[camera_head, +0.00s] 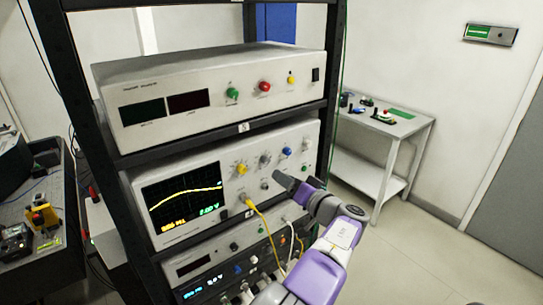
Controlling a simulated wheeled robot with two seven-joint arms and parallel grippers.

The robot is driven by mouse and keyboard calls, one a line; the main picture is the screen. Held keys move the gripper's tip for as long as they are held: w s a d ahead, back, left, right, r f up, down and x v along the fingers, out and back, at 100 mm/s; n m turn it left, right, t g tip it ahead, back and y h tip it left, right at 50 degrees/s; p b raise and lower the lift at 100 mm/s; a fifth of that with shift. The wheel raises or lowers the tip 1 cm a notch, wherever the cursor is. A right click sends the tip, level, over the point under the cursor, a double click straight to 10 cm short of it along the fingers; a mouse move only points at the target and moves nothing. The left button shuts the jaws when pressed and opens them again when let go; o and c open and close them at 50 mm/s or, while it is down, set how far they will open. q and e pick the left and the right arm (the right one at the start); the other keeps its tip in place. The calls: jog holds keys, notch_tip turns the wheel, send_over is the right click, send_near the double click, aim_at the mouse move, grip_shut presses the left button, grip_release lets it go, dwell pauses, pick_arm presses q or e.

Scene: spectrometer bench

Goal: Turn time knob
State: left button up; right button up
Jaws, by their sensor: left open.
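A spectrometer-like unit with a lit screen (183,199) showing a yellow curve sits on the middle shelf of a black rack. Its front panel has a yellow knob (241,169), a grey knob (265,160), a blue knob (287,151) and a green knob (305,168). The labels are too small to read, so I cannot tell which one is the time knob. My left gripper (284,182) is open, just in front of the panel's lower right part, below the blue knob. It hides some of the panel, and I cannot tell whether it touches anything. My right gripper is out of view.
A unit with green, red and yellow knobs (208,95) is on the shelf above. Another lit unit (207,285) is below, with yellow and white cables (262,222) hanging near my arm. A white side table (384,129) stands at the right; the floor there is clear.

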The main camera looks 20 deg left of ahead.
aim_at(268, 161)
pick_arm(q)
jog(key=w+a, duration=0.1)
jog(key=w+a+r+p, duration=0.1)
jog(key=a, duration=0.1)
jog(key=w+a, duration=0.1)
jog(key=shift+w+a+r, duration=0.35)
jog(key=shift+r, duration=0.05)
jog(key=shift+w+a+f, duration=0.1)
jog(key=shift+w+a, duration=0.3)
jog(key=shift+a, duration=0.05)
grip_shut()
